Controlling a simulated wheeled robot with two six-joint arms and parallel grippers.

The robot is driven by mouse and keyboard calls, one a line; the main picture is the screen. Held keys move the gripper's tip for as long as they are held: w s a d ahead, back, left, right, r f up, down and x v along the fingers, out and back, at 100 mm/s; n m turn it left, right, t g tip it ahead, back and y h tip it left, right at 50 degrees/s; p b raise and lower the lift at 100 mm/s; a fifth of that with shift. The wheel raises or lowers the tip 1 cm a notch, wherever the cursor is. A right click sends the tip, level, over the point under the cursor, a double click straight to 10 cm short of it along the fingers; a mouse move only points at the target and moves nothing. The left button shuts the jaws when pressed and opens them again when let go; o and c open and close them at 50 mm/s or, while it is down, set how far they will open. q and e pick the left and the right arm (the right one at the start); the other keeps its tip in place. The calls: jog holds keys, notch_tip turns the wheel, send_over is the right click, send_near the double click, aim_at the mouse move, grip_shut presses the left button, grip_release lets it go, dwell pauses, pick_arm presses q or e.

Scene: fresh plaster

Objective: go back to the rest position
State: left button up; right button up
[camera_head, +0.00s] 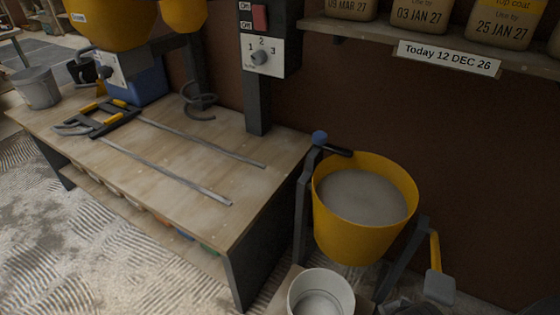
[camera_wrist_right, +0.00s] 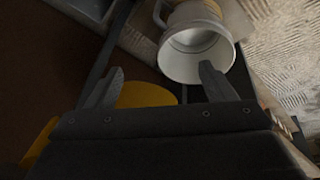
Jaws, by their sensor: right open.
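My right gripper (camera_wrist_right: 160,84) shows in the right wrist view with its two fingers spread wide apart and nothing between them. A white jug (camera_wrist_right: 197,48) with a handle is just beyond the fingers, apart from or close to the right one; I cannot tell if they touch. The white jug also shows at the bottom of the head view (camera_head: 321,295). A yellow bucket (camera_head: 347,226) filled with grey plaster hangs in a dark stand above and right of it. My left gripper is not in view.
A wooden bench (camera_head: 190,160) carries two metal strips, a dark frame tool (camera_head: 105,119) and a grey bucket (camera_head: 38,88). A switch post (camera_head: 258,100) rises behind. A shelf with dated bags (camera_head: 420,12) is at upper right. Floor lies open at lower left.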

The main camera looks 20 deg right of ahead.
notch_tip(320, 180, down, 18)
jog(key=d+g+p, duration=0.1)
jog(key=d+p, duration=0.1)
jog(key=p, duration=0.4)
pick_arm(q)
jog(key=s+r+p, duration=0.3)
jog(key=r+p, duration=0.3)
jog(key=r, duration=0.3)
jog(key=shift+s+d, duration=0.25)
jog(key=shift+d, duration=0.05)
pick_arm(e)
jog(key=s+a+f, duration=0.1)
jog(key=s+f, duration=0.4)
jog(key=s, duration=0.2)
jog(key=s+f+g, duration=0.1)
jog(key=s+f, duration=0.4)
jog(key=s, duration=0.3)
jog(key=shift+s+a+y, duration=0.25)
jog(key=shift+a+y, duration=0.15)
jog(key=shift+f, duration=0.1)
jog(key=shift+c, duration=0.3)
